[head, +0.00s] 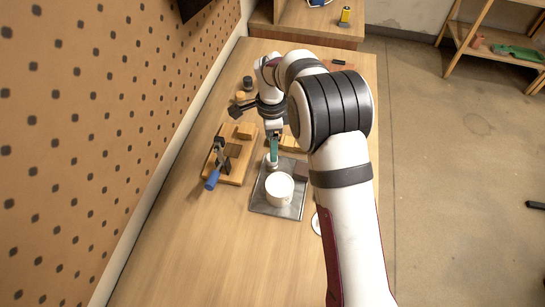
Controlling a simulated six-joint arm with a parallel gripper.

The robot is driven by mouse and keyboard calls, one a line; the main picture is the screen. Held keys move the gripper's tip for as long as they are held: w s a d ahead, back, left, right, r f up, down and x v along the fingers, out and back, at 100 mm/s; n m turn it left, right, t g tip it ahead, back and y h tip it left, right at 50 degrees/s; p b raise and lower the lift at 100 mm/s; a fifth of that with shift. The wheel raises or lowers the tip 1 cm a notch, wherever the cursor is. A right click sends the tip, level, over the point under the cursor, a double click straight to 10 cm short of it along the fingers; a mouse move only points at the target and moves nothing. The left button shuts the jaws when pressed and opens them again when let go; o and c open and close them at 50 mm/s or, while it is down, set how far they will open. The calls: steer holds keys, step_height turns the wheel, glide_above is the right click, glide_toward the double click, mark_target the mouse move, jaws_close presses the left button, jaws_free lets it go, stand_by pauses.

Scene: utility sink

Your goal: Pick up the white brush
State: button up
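No white brush can be made out for certain. A slim green and white piece (273,153) stands upright just under my gripper (272,138), at the far edge of a grey metal tray (259,203). I cannot tell whether it is held or part of the gripper. A white round tub (279,189) sits on the tray, nearer the camera than my gripper. A small white thing (316,224) lies right of the tray, partly hidden by my arm. The fingers are too small and covered to show whether they are open or shut.
A wooden board (238,168) with a blue-handled tool (213,178) lies left of the tray. Small wooden blocks (246,130) and a dark jar (248,83) stand further back. A pegboard wall (90,110) bounds the left. The near bench (215,265) is clear.

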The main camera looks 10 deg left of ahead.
steer(key=f, duration=0.6)
steer(key=shift+s+f, duration=0.1)
steer(key=shift+s, duration=0.2)
jaws_close()
